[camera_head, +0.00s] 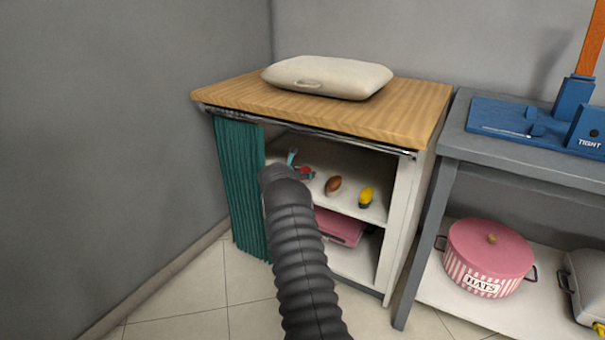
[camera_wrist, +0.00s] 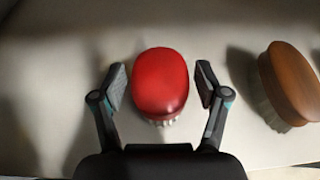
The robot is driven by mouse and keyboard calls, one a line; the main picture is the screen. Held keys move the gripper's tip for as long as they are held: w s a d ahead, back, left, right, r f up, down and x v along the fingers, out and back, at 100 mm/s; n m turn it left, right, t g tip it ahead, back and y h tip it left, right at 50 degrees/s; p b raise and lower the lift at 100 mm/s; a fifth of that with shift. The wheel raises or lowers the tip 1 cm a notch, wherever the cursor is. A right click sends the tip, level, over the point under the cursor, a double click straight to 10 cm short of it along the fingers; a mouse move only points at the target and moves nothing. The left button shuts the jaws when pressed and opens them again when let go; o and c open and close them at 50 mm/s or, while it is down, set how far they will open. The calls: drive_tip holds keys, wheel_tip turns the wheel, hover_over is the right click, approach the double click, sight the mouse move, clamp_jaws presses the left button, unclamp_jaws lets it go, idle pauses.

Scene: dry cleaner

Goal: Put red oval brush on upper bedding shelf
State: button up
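The red oval brush (camera_wrist: 160,82) lies on the upper shelf (camera_wrist: 60,75) of the cabinet, its pale bristles showing at the near end. My gripper (camera_wrist: 160,86) is open, with one finger on each side of the brush and a gap visible on both sides. In the head view, a small part of the red brush (camera_head: 305,172) shows past my dark arm. The upper shelf (camera_head: 347,205) is white and sits under the wooden cabinet top. The arm hides much of the shelf's left part, and the fingertips are mostly hidden in the head view.
A brown brush (camera_wrist: 292,82) lies to the right of my gripper. A yellow brush (camera_head: 366,197) is farther right. A teal curtain (camera_head: 241,185) hangs at the cabinet's left. A pink box (camera_head: 342,228) is below. A cushion-like bag (camera_head: 330,78) lies on the wooden top (camera_head: 230,95).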

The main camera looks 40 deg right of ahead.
drive_tip(key=shift+r+p, duration=0.2)
drive_tip(key=shift+p, duration=0.2)
drive_tip(key=b+v, duration=0.1)
drive_tip(key=v, duration=1.2)
drive_tip(key=s+a+r+m+g+y, duration=0.1)
drive_tip(key=s+a+r+m+y, duration=0.4)
drive_tip(key=s+a+r+m, duration=1.1)
drive_tip(key=s+a+m+t+y, duration=0.1)
drive_tip(key=s+a+m+y, duration=0.2)
drive_tip(key=s+a, duration=0.8)
drive_tip(key=s+a+f+m+y, duration=0.1)
drive_tip(key=s+a+m+y, duration=0.2)
drive_tip(key=s+a, duration=0.9)
drive_tip(key=s+y, duration=0.1)
drive_tip(key=s, duration=0.7)
drive_tip(key=shift+s+f+t+y, duration=0.15)
drive_tip(key=shift+f+t+y, duration=0.15)
drive_tip(key=shift+t, duration=0.1)
drive_tip(key=shift+r, duration=0.1)
